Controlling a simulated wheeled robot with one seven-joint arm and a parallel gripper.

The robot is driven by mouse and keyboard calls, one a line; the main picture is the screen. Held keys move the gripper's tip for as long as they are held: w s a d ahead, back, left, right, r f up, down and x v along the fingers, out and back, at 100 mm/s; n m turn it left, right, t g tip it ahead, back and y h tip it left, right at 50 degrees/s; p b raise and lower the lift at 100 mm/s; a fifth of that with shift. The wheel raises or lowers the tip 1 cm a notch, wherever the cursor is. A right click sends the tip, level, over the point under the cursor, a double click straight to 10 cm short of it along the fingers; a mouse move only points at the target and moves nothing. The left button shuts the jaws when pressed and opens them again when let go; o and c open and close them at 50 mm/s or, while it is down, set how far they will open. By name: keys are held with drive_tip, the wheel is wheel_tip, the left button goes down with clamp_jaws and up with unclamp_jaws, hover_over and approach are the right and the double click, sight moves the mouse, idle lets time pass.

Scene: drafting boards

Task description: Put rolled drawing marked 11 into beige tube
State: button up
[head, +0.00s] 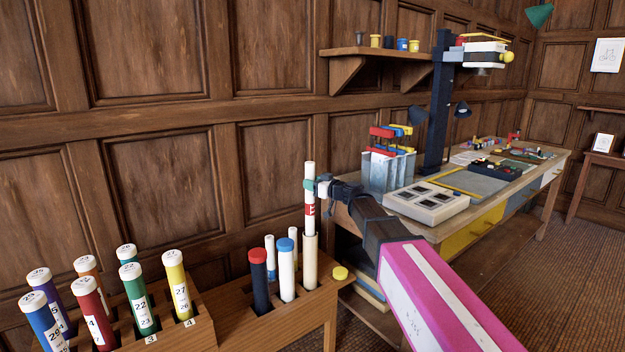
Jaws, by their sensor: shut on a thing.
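My gripper (313,187), with teal fingertips, is shut on a white rolled drawing (310,172) and holds it upright. A red label with a white mark shows on the roll below the fingers; I cannot read its number. The roll stands in line with the open top of the beige tube (310,264), which sits upright in a wooden rack. The roll's lower end meets the tube's mouth in the picture; I cannot tell whether it is inside or just above or behind it. A yellow cap (340,273) lies on the rack to the right of the beige tube.
The wooden rack (265,332) also holds a dark tube with a red cap (258,280), a white tube with a blue cap (287,270) and thin white rolls. Several numbered tubes stand in a rack at left. A workbench (450,228) with a grey box stands at right.

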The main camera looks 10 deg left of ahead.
sight(314, 202)
drive_tip(key=shift+f, duration=3.7)
drive_tip(key=o, duration=1)
drive_tip(key=v, duration=1.1)
drive_tip(key=shift+a, duration=0.1)
